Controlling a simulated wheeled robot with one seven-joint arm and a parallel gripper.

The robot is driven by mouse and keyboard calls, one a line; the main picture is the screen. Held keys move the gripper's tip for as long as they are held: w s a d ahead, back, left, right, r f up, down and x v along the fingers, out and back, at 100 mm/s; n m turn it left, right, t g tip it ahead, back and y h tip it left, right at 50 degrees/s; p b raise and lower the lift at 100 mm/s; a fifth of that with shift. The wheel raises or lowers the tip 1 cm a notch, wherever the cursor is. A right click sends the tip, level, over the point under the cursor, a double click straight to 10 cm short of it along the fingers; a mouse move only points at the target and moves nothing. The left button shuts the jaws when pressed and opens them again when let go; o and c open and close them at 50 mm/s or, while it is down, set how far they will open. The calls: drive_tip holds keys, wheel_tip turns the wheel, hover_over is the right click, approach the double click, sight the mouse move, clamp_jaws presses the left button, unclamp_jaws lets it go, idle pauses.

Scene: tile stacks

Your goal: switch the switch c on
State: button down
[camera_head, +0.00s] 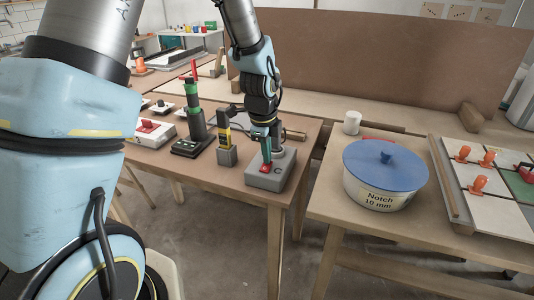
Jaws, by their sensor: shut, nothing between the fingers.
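The switch c (257,181) is a grey box with a small red part (264,169) on its top and a faint mark beside it. It sits near the right front corner of the left table. My gripper (266,161) is shut and empty, pointing down at the red part. Its fingertips look right at or just above it; I cannot tell whether they touch. The fingers hide some of the box's top, so I cannot tell the switch's state.
A yellow and black post on a grey block (227,155) stands just left of the switch. A green and black post (191,120) and a red-topped white box (153,131) are further left. A blue-lidded pot (384,165) stands on the right table, across a gap.

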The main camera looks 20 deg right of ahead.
drive_tip(key=shift+d+p, duration=0.1)
drive_tip(key=shift+p, duration=0.3)
drive_tip(key=shift+f+y, duration=0.2)
drive_tip(key=shift+y, duration=0.1)
drive_tip(key=shift+s+a+r, duration=0.15)
drive_tip(key=shift+s+a, duration=0.4)
drive_tip(key=shift+r, duration=0.1)
